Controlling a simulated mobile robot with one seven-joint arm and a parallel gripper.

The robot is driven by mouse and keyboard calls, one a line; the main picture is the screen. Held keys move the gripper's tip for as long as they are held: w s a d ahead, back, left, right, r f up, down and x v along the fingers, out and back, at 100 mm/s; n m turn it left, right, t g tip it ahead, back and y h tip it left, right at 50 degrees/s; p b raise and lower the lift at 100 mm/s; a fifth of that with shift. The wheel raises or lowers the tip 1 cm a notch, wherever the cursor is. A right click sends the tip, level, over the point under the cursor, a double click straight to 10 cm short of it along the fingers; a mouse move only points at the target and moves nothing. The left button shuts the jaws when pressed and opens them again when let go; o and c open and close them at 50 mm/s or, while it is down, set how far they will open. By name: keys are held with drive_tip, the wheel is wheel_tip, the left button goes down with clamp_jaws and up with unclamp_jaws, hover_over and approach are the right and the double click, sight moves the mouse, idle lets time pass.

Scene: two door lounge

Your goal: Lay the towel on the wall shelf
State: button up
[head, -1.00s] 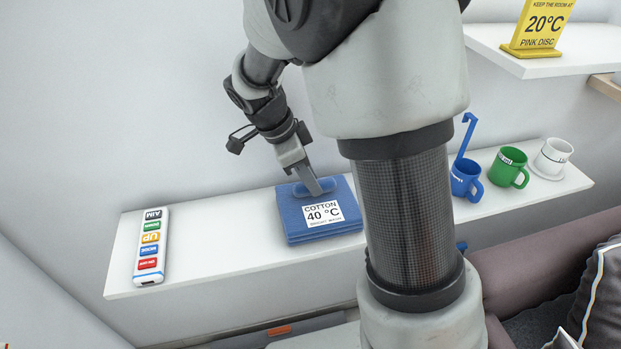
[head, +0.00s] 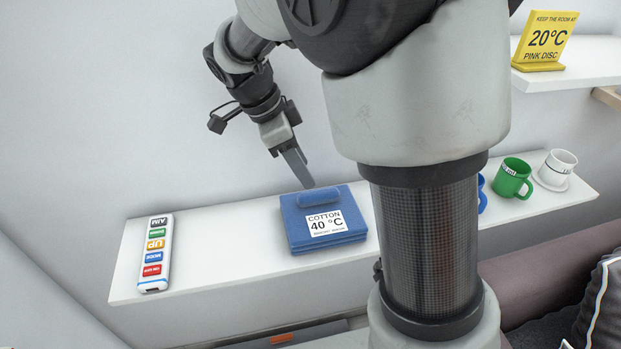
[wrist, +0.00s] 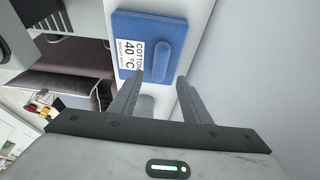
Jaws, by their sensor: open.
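The towel (head: 304,238) is a blue folded stack with a raised roll on top and a white label reading "COTTON 40 °C". It lies flat on the white wall shelf (head: 205,271), left of my arm. My gripper (head: 306,183) is above the towel's back edge, apart from it, and holds nothing. In the wrist view, the two fingers (wrist: 158,84) are spread, with the towel (wrist: 138,26) beyond the tips and the shelf (wrist: 192,22) under it. My arm covers part of the shelf to the right of the towel.
A white remote (head: 156,254) with coloured buttons lies at the shelf's left end. A green mug (head: 512,178) and a white cup (head: 557,168) stand at the right end; a blue mug (head: 482,194) is mostly hidden. An upper shelf (head: 590,62) holds a yellow sign (head: 544,42).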

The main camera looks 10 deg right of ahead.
drive_tip(key=s+d+r+n+t+y, duration=0.2)
drive_tip(key=s+r+n+y, duration=0.1)
drive_tip(key=s+r+n, duration=0.5)
drive_tip(key=s+r+n+t+y, duration=0.1)
drive_tip(key=s+n+t, duration=0.2)
drive_tip(key=s+n, duration=0.7)
drive_tip(key=shift+s+d, duration=0.15)
drive_tip(key=shift+d, duration=0.3)
